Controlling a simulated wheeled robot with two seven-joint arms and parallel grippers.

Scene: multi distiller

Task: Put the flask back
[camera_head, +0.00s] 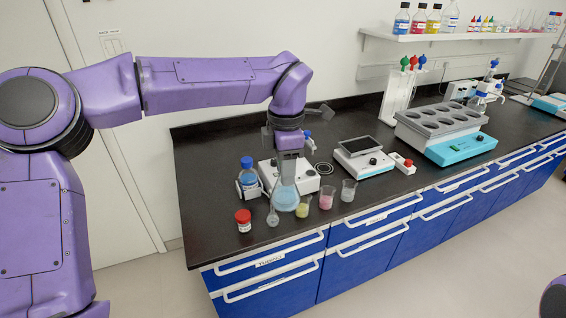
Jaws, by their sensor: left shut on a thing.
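A flask with pale blue liquid (286,198) hangs or stands near the front left of the black bench, its neck up. My left gripper (287,172) points down from above and is shut on the flask's neck. I cannot tell whether the flask's base touches the bench. A white stirrer or hotplate device (308,181) stands just behind the flask and is partly hidden by the gripper. My right gripper is not in view; only a bit of purple shows at the lower right corner.
Close to the flask are a blue-capped bottle (248,178), a red-capped jar (243,220), a small clear flask (272,216) and beakers with yellow (303,207), pink (326,199) and clear (348,190) contents. A balance (364,160) and a teal-based bath (447,135) stand further right.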

